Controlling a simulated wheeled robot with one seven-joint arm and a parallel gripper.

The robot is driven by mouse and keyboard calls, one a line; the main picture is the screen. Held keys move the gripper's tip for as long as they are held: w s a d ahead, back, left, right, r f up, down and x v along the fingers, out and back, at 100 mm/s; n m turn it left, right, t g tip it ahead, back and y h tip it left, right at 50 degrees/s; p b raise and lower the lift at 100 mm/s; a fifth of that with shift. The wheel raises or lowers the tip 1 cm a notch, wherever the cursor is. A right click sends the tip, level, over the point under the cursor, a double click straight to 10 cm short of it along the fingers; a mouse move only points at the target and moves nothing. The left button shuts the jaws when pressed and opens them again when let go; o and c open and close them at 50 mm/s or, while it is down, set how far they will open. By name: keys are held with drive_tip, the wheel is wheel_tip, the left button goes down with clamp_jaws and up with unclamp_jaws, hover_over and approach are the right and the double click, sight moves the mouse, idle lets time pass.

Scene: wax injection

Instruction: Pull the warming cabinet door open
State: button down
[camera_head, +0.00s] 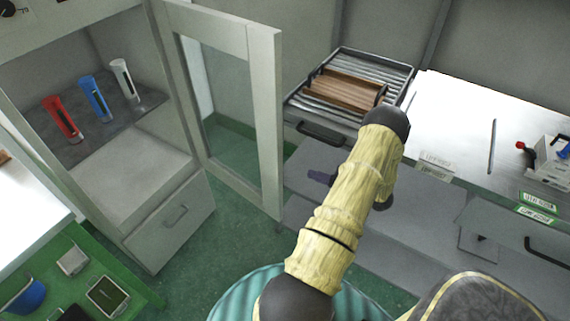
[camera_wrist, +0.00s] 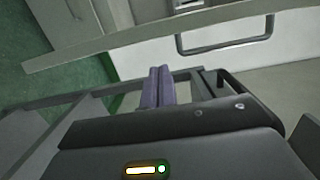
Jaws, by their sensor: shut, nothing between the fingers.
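The warming cabinet (camera_head: 172,125) stands at the left in the head view, and its inside is exposed. Its pale-framed door (camera_head: 266,130) with a glass pane (camera_head: 222,105) stands swung wide open to the right. No door handle shows clearly on it. My gripper (camera_head: 319,177) is to the right of the door's free edge, apart from it, in front of the bench. Its purple fingers (camera_wrist: 157,88) are together and hold nothing in the wrist view. My arm hides part of the bench.
Red (camera_head: 64,120), blue (camera_head: 96,98) and white (camera_head: 124,80) tubes stand on the cabinet shelf. A drawer (camera_head: 170,222) is below. A rack (camera_head: 404,80) with brown blocks sits on the bench at right. A dark-framed handle (camera_wrist: 225,48) shows in the wrist view. Green floor (camera_head: 225,240) is open between.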

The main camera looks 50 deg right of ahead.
drive_tip(key=x, duration=1)
idle(0.3)
